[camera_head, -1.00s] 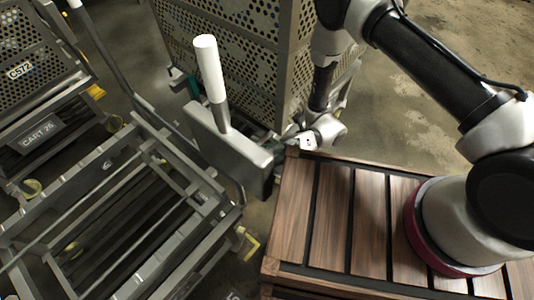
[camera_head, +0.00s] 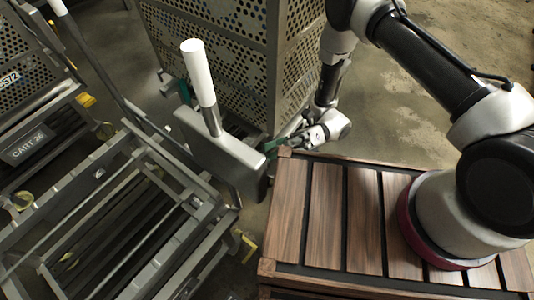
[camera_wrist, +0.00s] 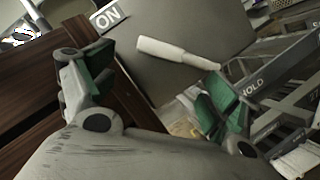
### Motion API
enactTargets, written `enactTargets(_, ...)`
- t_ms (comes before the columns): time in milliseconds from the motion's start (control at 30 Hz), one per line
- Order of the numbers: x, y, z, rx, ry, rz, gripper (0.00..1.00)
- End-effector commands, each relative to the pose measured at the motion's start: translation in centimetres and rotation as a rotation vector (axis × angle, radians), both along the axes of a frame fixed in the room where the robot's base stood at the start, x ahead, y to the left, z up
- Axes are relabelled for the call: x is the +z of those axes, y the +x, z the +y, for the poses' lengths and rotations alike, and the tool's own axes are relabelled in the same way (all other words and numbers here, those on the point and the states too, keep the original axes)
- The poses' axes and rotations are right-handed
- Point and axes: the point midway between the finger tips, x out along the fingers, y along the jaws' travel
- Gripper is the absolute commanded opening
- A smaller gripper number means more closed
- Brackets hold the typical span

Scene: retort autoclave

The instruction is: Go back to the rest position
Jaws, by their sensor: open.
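My gripper (camera_head: 273,146) is low behind the wooden slatted top's far left corner, just right of a grey box (camera_head: 232,155) with an upright white-ended handle (camera_head: 197,72). In the head view it is small and partly hidden by the box. In the wrist view my gripper (camera_wrist: 152,95) has its two green-padded fingers spread wide, with nothing between them. Beyond the fingers are a grey panel with an ON label (camera_wrist: 107,16) and the white handle, which also shows in the wrist view (camera_wrist: 178,52). The fingers seem apart from the handle.
A perforated metal basket (camera_head: 235,50) stands close behind my gripper. An empty grey cart frame (camera_head: 125,215) fills the left, with another cart labelled CART 26 (camera_head: 28,146) beyond it. A wooden slatted top (camera_head: 322,215) lies below my arm. Bare floor (camera_head: 420,100) shows at the upper right.

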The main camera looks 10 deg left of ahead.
Motion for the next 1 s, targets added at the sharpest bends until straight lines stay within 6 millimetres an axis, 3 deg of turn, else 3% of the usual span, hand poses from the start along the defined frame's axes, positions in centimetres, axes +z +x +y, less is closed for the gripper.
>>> enactTargets(200,-0.3,1.2,-0.9,-0.004,0.002,-0.001,0.88)
enactTargets(767,-0.1,1.5,-0.9,-0.003,0.005,-0.007,0.88)
enactTargets(867,1.2,2.2,-1.1,0.005,0.019,-0.052,0.88)
enactTargets(1000,5.6,4.4,-2.5,0.044,0.062,-0.225,0.88)
